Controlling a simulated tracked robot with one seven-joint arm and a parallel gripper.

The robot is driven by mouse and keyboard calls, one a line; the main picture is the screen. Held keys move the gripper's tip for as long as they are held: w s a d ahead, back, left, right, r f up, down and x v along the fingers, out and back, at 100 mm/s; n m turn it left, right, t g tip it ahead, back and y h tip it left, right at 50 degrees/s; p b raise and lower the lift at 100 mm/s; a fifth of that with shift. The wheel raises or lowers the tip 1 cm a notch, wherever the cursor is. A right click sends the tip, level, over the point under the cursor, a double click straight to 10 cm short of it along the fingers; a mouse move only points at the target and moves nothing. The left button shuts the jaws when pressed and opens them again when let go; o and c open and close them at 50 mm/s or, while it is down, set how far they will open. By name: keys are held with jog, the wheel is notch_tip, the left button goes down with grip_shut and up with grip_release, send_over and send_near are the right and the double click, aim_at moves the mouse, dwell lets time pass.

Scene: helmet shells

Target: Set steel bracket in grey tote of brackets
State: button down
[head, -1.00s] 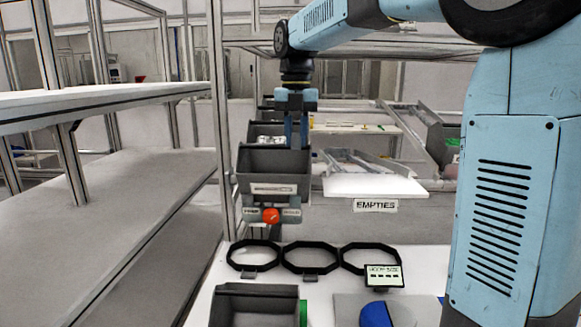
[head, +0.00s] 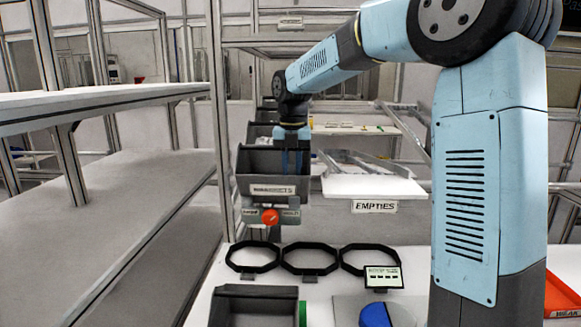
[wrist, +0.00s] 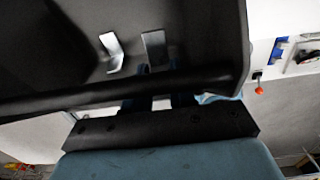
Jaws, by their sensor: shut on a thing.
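The grey tote of brackets (head: 262,187) stands beyond the white bench, with a label on its front. My gripper (head: 291,170) points down into its open top. In the wrist view, the tote's dark rim (wrist: 210,83) crosses in front of my fingers, and the fingertips (wrist: 158,67) show just past it. A steel bracket (wrist: 155,46) sits between the fingertips, and my gripper appears shut on it. Another steel bracket (wrist: 112,52), an angled bright piece, lies inside the tote to the left. The fingers' grip is partly hidden by the rim.
A red knob (head: 270,216) is below the tote's front. More grey bins stand behind it. A white EMPTIES shelf (head: 372,187) is close on the right. Black rings (head: 309,258) and a grey bin (head: 252,308) are on the bench in front.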

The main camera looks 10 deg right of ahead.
jog(key=shift+s+f, duration=0.1)
jog(key=shift+f, duration=0.5)
jog(key=c, duration=0.9)
grip_release()
jog(key=shift+s+f, duration=0.1)
jog(key=shift+c, duration=0.2)
notch_tip(320, 180, up, 14)
jog(key=shift+f, duration=0.25)
jog(key=s+d+f+m+t, duration=0.2)
jog(key=s+d+f+m, duration=0.2)
jog(key=s+m, duration=0.6)
jog(key=s+d+f+m+t, duration=0.1)
jog(key=s+d+f+m, duration=0.3)
jog(key=s+m, duration=0.6)
jog(key=s+d+f+m+t, duration=0.2)
jog(key=s+d+f+m, duration=0.2)
jog(key=s+m, duration=0.7)
jog(key=shift+d+f+m+t, duration=0.25)
jog(key=shift+f+m, duration=0.45)
jog(key=shift+m, duration=0.7)
